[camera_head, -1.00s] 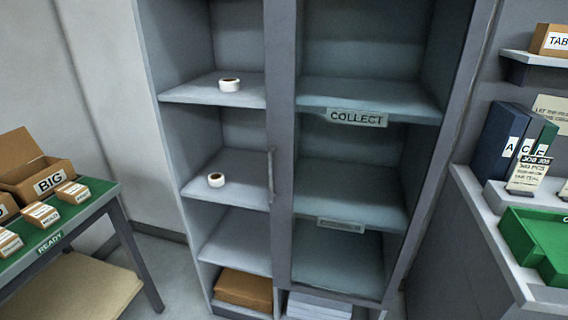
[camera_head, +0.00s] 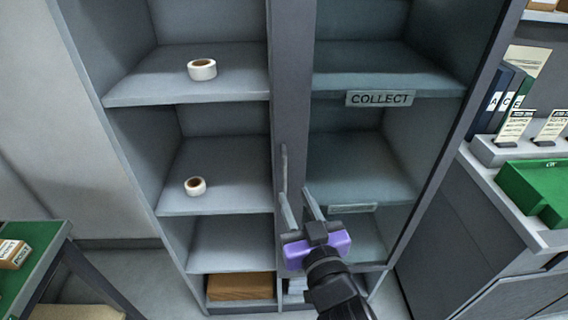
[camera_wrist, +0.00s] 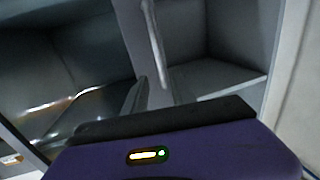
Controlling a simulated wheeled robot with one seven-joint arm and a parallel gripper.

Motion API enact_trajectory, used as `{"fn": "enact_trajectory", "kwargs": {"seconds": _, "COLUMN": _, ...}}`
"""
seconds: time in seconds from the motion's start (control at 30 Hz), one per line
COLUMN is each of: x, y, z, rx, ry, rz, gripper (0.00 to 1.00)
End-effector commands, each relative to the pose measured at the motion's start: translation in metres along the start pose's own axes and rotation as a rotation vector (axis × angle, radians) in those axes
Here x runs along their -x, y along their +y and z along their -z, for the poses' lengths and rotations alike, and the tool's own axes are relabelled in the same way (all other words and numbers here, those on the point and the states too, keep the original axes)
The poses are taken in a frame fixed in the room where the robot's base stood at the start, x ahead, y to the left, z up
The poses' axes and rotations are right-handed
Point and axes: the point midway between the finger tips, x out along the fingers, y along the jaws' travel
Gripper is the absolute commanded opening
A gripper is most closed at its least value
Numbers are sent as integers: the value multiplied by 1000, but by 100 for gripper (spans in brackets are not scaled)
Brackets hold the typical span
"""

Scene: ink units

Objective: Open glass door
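The glass door (camera_head: 350,150) covers the right half of the tall grey cabinet and looks closed. Its dark frame runs down the cabinet's middle. A thin vertical handle (camera_head: 284,165) stands on that frame; it also shows at the top of the wrist view (camera_wrist: 155,40). My gripper (camera_head: 295,193), with a purple body, is in front of the door near the handle's lower end. Its two grey fingers are apart and nothing shows held. The left fingertip overlaps the handle's lower end in the head view; I cannot tell whether they touch.
The left half of the cabinet is open shelving with two tape rolls (camera_head: 202,69) (camera_head: 195,187) and a brown box (camera_head: 240,286) low down. A green-topped table (camera_head: 30,262) is at lower left. A counter with green trays (camera_head: 535,185) and binders is at right.

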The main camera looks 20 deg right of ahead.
Motion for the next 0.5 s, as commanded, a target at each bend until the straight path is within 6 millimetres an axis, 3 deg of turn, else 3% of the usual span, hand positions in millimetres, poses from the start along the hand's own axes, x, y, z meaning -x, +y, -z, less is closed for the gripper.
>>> {"fn": "enact_trajectory", "kwargs": {"seconds": 0.13, "x": -14, "y": -1, "z": 15, "rx": -8, "ry": 15, "rz": -16, "gripper": 33}}
{"fn": "enact_trajectory", "kwargs": {"seconds": 0.5, "x": -63, "y": 0, "z": 19, "rx": -10, "ry": 16, "rz": -18, "gripper": 33}}
